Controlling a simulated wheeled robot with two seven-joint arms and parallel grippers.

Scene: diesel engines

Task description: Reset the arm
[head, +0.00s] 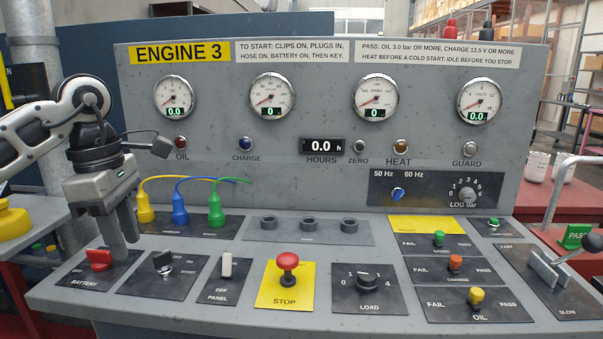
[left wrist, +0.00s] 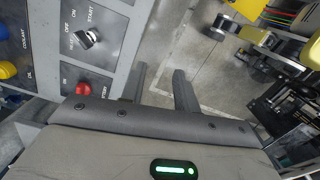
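My left gripper (head: 123,228) hangs with its fingers downward at the left end of the engine console (head: 300,240). It appears just behind and right of the red battery switch (head: 98,260) in the head view. In the left wrist view, the two fingers of my left gripper (left wrist: 162,88) stand apart with nothing between them, and floor shows through the gap. The red battery switch (left wrist: 83,88) is to the left of the fingers there, not held. My right gripper shows in neither view.
Yellow, blue and green plugs (head: 180,205) with cables stand behind my left gripper. The key switch (head: 162,263), a white panel switch (head: 227,264) and a red stop button (head: 288,262) lie to its right. A lever (head: 560,265) is at the far right.

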